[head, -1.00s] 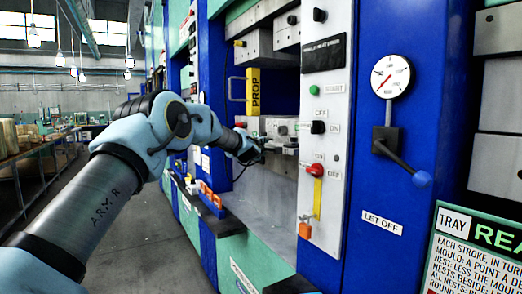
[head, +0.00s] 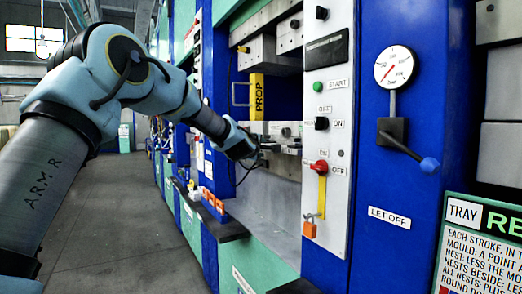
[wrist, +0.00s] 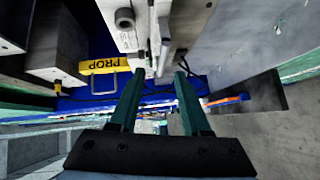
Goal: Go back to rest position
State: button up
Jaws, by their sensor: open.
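My gripper (head: 254,158) is in the press opening in the head view, small and partly dark there, close in front of the grey metal mould blocks (head: 285,138). In the wrist view my gripper (wrist: 160,73) shows two green fingers spread apart with nothing held between them. A grey metal block with a round socket (wrist: 125,18) lies just beyond the fingertips. I cannot tell whether the fingertips touch it. My arm reaches in from the left of the head view, bent at the elbow.
A yellow PROP bar (head: 257,94) stands at the back of the opening. The white control panel (head: 327,90) with buttons, and the let-off lever (head: 408,148) with a blue knob, are to the right. A ledge (head: 222,228) juts out below. The aisle floor (head: 125,215) at left is clear.

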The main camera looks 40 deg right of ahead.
dwell(0.3)
jog(key=a+f+m+g+y, duration=0.1)
jog(key=a+f+m+y, duration=0.15)
jog(key=a+f, duration=0.65)
jog(key=a+f+m+g+y, duration=0.1)
jog(key=a+f+y, duration=0.15)
jog(key=a, duration=1.25)
jog(key=a+f+m+g+y, duration=0.1)
jog(key=a+f+m+y, duration=0.15)
jog(key=a+f, duration=0.65)
jog(key=s+a+f+g+y, duration=0.1)
jog(key=s+a, duration=0.5)
jog(key=a, duration=0.3)
jog(key=s+a+f+g+y, duration=0.2)
jog(key=s+a, duration=0.4)
jog(key=a, duration=0.4)
jog(key=s+a+f+m+g+y, duration=0.1)
jog(key=s+a+f+g+y, duration=0.1)
jog(key=s+a, duration=0.5)
jog(key=shift+a+f, duration=0.15)
jog(key=shift+a, duration=1.1)
jog(key=shift+c, duration=0.4)
